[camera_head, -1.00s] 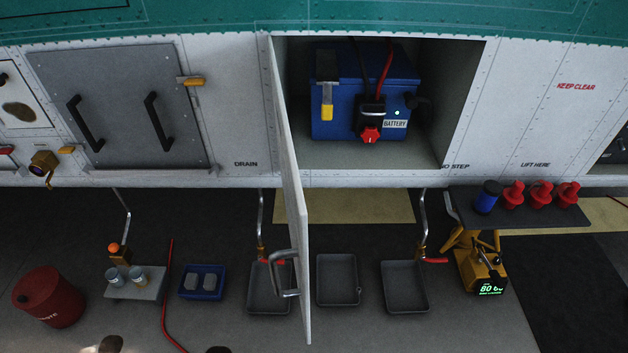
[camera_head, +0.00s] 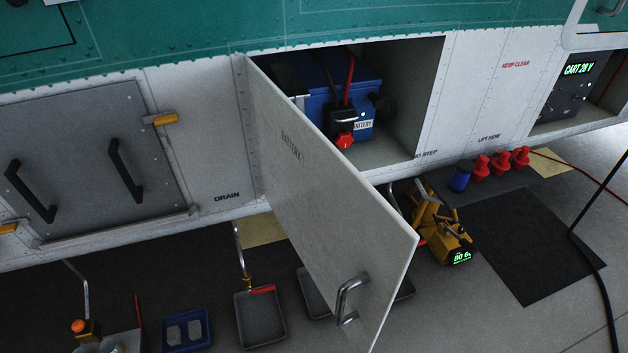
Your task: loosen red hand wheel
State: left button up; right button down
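The red hand wheel (camera_head: 344,142) is on the front of the blue battery (camera_head: 320,109), at a black connector with a black and a red cable. The battery stands inside an open bay in the white fuselage side. A white door (camera_head: 328,209) marked BATTERY, with a metal handle (camera_head: 347,299), is swung open. It stands in front of the left part of the bay and hides part of the battery's left side. Neither gripper shows in the head view.
Drip trays (camera_head: 260,317) stand on the floor below. A yellow lit device (camera_head: 447,240) and red caps (camera_head: 499,162) are right of the door. A CART 28 V panel (camera_head: 572,86) is at far right. A dark floor mat (camera_head: 530,245) is clear.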

aim_at(344, 140)
jog(key=i+l, duration=0.15)
jog(key=l, duration=0.25)
jog(key=i+l+u, duration=0.15)
jog(key=l, duration=0.6)
jog(key=i+l+u, duration=0.15)
jog(key=l, duration=0.3)
jog(key=i+l, duration=0.1)
jog(key=l, duration=0.3)
jog(key=i+u, duration=0.05)
